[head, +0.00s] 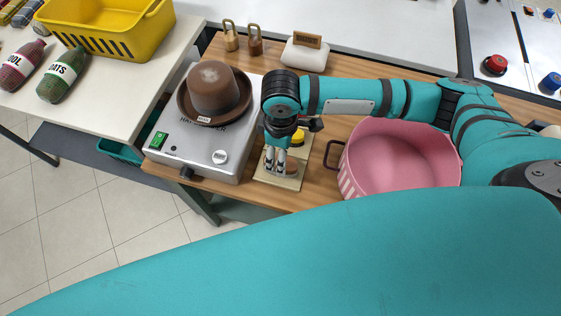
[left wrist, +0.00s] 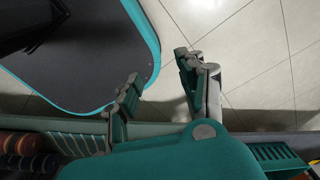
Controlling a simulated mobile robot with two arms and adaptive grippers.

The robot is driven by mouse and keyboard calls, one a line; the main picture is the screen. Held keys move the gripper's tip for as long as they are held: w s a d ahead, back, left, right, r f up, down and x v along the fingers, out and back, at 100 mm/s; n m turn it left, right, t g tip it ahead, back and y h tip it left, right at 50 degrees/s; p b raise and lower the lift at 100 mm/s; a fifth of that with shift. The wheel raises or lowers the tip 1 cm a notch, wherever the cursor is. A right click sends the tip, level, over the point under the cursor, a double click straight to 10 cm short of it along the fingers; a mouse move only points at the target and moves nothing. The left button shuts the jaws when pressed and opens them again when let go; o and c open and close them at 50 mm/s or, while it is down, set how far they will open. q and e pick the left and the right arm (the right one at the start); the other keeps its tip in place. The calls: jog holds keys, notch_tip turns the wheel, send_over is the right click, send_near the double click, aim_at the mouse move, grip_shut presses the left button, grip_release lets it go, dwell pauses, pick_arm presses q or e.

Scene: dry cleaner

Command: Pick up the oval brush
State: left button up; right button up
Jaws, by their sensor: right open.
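A small brown rounded item (head: 291,169), perhaps the oval brush, lies on a pale wooden tray (head: 266,181) on the wooden table. My right gripper (head: 275,167) points down over this tray, open, with its fingertips just left of the brown item. The gripper hides part of the tray, and I cannot tell whether it touches the item. My left gripper (left wrist: 159,66) is open and empty in the left wrist view, above the floor; it is out of sight in the head view.
A pink tub (head: 365,170) stands right of the tray. A steel machine (head: 180,146) with a brown hat (head: 213,92) stands left. A white pad with a brown block (head: 307,40) and two wood-handled items (head: 231,37) are farther back.

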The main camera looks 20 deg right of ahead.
jog(key=shift+f, duration=0.55)
notch_tip(320, 180, down, 4)
jog(key=shift+w+f+p, duration=0.15)
jog(key=shift+f+p, duration=0.1)
jog(key=shift+p, duration=0.4)
jog(key=shift+f, duration=0.3)
pick_arm(q)
jog(key=shift+w+a+r, duration=0.1)
jog(key=shift+w+r, duration=0.15)
jog(key=shift+r, duration=0.45)
pick_arm(e)
jog(key=shift+c, duration=0.2)
jog(key=c, duration=1.2)
jog(key=shift+c, duration=0.2)
jog(key=shift+r, duration=0.15)
